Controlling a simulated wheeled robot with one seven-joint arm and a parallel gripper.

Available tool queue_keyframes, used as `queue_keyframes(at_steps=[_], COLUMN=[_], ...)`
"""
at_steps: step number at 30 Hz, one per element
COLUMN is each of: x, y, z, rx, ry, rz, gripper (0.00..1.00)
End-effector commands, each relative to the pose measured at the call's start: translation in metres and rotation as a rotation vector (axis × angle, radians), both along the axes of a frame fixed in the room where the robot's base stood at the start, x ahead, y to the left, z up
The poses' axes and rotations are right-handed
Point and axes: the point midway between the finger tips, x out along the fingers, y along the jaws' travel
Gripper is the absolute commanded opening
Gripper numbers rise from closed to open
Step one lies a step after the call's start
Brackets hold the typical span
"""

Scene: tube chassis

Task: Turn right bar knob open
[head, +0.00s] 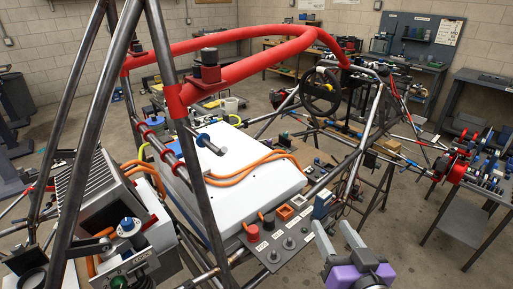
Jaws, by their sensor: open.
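In the head view, a red padded bar (260,66) runs along the top of the tube chassis. A black knob-like part (208,66) stands upright on the bar's near part. A second, smaller dark knob (136,46) sits further left on the red tubing. I cannot tell for certain which one is the right bar knob, nor its turn position. My gripper (332,227) is at the lower right with a purple body and two grey fingers spread apart. It is open and empty, apart from both knobs, lower and to their right.
A grey panel (270,263) with several small knobs lies just left of my gripper. A white box (235,190) with orange cables fills the chassis middle. Steel tubes cross between my gripper and the red bar. A cluttered bench stands at the right; open floor lies at the lower right.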

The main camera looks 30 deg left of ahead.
Motion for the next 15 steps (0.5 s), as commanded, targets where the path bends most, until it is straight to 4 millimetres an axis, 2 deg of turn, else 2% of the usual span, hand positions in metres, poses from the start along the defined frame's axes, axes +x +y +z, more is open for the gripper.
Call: queue_keyframes(at_steps=[1, 7, 12, 15], x=[0.012, 0.030, 0.023, 0.011], y=[0.022, 0.097, 0.154, 0.178], z=[0.026, 0.118, 0.206, 0.250], rx=[0.009, 0.022, 0.021, 0.015], ry=[-0.022, -0.073, -0.131, -0.162], rz=[0.044, 0.224, 0.381, 0.460], gripper=[0.49, 0.49, 0.49, 0.49])
